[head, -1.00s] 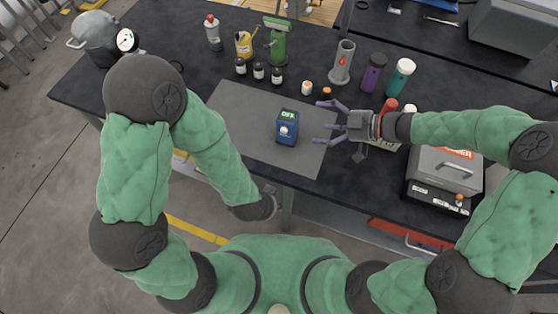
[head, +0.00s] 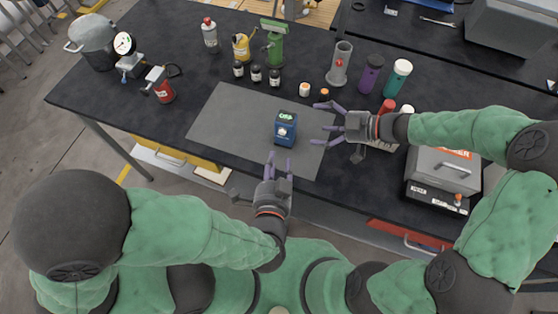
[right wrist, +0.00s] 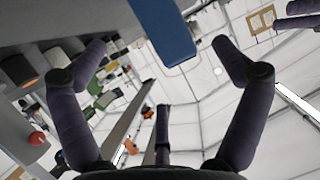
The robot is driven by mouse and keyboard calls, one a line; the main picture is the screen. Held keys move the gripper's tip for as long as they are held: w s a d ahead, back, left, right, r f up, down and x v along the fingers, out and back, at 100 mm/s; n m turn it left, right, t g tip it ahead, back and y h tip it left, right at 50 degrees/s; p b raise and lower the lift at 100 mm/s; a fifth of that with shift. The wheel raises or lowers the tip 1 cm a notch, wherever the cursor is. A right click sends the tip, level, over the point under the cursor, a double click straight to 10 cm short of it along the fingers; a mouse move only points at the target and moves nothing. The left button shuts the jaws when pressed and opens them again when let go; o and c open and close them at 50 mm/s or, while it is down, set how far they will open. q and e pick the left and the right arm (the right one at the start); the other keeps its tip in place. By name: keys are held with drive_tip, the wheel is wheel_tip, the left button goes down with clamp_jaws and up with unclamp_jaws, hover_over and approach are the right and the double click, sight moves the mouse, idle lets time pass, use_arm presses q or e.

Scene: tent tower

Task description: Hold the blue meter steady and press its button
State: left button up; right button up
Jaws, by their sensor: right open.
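The blue meter (head: 286,129) stands upright on the grey mat (head: 225,119), with a lit green display at its top and a pale round mark on its front; I cannot tell which part is the button. My right gripper (head: 319,124) is open just right of the meter, fingers pointing at it, not touching. In the right wrist view the meter (right wrist: 163,28) shows at the top, between and beyond the open fingers (right wrist: 157,52). My left gripper (head: 279,158) is at the table's front edge, just below the meter; its fingers look apart and empty, pointing toward it.
Small dark bottles (head: 257,73), orange-topped jars (head: 304,90), a green stand (head: 274,45) and a grey cylinder (head: 341,62) stand behind the mat. Purple (head: 370,74) and teal (head: 397,78) bottles are at back right. A grey case (head: 444,172) stands right. The mat's left part is clear.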

sight(287, 125)
drive_tip(key=x, duration=1)
drive_tip(key=shift+w+a+f, duration=0.1)
drive_tip(key=shift+a+f, duration=0.05)
drive_tip(key=shift+a, duration=0.2)
drive_tip(key=c, duration=1.5)
